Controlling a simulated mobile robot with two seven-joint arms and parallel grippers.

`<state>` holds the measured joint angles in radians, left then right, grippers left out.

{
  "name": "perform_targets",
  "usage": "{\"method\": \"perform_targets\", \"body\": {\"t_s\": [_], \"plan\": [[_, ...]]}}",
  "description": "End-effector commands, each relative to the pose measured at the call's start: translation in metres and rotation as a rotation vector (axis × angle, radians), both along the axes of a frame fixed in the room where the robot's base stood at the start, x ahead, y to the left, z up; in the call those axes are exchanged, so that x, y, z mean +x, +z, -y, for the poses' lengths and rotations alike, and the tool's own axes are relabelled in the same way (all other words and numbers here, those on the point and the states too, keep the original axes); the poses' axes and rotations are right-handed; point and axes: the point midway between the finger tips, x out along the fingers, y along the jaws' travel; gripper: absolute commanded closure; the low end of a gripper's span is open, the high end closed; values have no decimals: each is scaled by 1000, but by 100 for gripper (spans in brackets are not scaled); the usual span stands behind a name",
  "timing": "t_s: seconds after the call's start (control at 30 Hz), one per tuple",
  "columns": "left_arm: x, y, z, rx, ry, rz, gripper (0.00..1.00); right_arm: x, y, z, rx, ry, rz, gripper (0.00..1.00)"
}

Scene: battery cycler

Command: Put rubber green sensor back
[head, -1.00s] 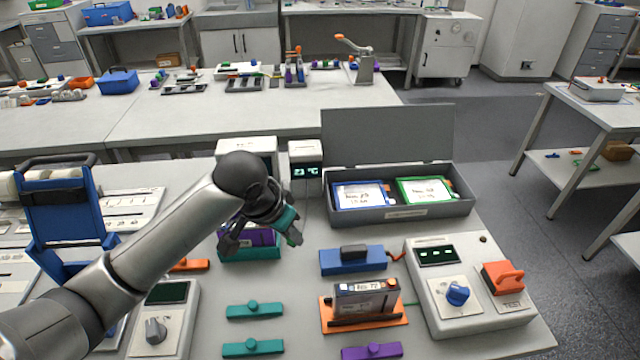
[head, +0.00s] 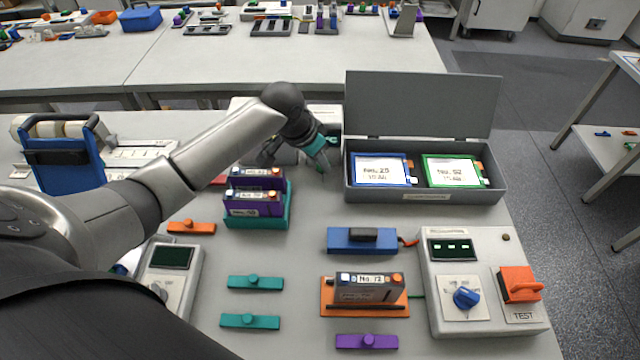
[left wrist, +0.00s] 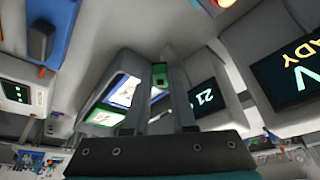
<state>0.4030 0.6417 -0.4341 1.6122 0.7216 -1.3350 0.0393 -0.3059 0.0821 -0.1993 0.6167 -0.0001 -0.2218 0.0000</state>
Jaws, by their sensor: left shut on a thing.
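My left gripper (head: 322,162) is shut on a small green thing, likely the rubber green sensor (left wrist: 160,72). In the left wrist view the green piece shows between the fingertips (left wrist: 160,95). In the head view the gripper is in front of the small white temperature unit (head: 327,113), left of the grey case. The arm partly hides this unit. In the left wrist view its display (left wrist: 205,97) reads about 21. Where the sensor's holder is, I cannot tell. My right gripper does not show.
The open grey case (head: 420,197) holds a blue-framed and a green-framed pouch. A teal tray (head: 258,220) with purple batteries stands below my forearm. A blue clamp block (head: 362,241), an orange cradle (head: 392,310) and a white tester (head: 480,250) are in front.

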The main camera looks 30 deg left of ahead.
Motion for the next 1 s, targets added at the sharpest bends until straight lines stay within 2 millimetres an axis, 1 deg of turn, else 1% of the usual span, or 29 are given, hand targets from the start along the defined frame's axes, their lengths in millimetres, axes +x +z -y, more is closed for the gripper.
{"method": "perform_targets", "body": {"t_s": [0.03,0.1,0.27,0.53,0.6,0.87,0.97,1.0], "plan": [[-1,-13,0,-1,1,-3,100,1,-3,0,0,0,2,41],[0,-23,0,-1,1,-1,100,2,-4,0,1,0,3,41],[0,-35,0,0,0,1,100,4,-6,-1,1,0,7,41],[0,-73,0,-2,1,-1,100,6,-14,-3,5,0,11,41],[0,-76,0,0,0,0,100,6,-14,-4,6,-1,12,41],[0,-76,0,1,-1,1,100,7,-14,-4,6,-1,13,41],[0,-79,0,1,0,1,100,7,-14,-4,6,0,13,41],[0,-79,0,1,0,1,74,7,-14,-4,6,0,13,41]]}}
